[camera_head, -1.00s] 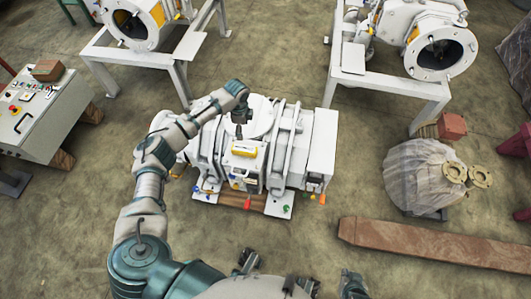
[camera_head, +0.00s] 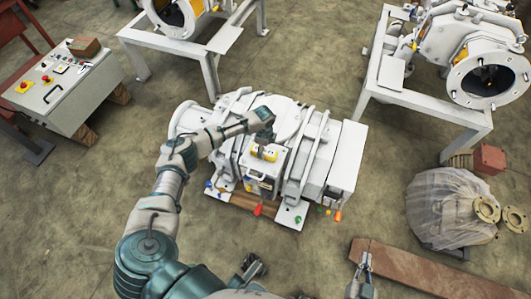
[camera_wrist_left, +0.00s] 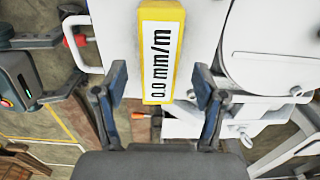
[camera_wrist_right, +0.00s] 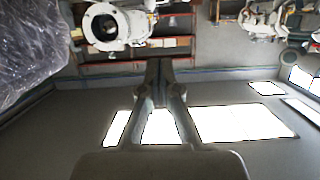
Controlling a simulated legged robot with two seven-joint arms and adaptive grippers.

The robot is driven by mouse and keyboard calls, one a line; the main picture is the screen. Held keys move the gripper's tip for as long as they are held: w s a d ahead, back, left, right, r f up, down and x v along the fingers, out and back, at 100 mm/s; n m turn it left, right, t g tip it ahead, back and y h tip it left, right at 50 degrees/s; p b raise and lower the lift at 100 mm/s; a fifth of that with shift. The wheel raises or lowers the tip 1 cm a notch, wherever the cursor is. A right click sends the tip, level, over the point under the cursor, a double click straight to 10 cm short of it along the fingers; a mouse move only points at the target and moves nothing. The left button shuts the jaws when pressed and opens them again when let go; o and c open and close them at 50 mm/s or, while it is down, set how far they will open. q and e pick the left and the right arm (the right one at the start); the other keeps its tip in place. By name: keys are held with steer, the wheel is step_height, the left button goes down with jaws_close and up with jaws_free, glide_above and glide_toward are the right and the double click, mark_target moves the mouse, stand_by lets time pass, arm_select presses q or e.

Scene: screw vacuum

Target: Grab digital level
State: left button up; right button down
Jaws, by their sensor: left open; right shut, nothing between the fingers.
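The digital level (camera_head: 264,153), a yellow and white block, sits on top of the white vacuum machine (camera_head: 342,160). In the left wrist view the level (camera_wrist_left: 158,48) shows a readout of "0.0 mm/m". My left gripper (camera_wrist_left: 159,72) is open, with one finger on each side of the level's near end. I see gaps between the fingers and the level. In the head view the left gripper (camera_head: 265,138) is just above the level and partly covers it. My right gripper (camera_wrist_right: 160,68) is shut and empty, away from the level.
A control box (camera_head: 66,90) stands at the left. White frames with machines stand behind, one (camera_head: 440,110) at the right. A wrapped bundle (camera_head: 447,205) and a wooden beam (camera_head: 430,272) lie at the right. Coloured valve handles (camera_head: 258,210) stick out along the machine's front.

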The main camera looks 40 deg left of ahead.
arm_select(q)
step_height(320, 180, down, 3)
steer(key=shift+a+b, duration=0.15)
steer(key=shift+b, duration=0.2)
steer(key=shift+f, duration=0.25)
steer(key=shift+r, duration=0.15)
steer(key=shift+c, duration=0.3)
arm_select(e)
steer(key=r, duration=0.1)
steer(key=t, duration=0.1)
steer(key=w+r+t, duration=0.1)
steer(key=shift+a+r+y, duration=0.35)
steer(key=shift+a+y, duration=0.05)
arm_select(q)
jaws_close()
arm_select(e)
steer(key=shift+w+f, duration=0.1)
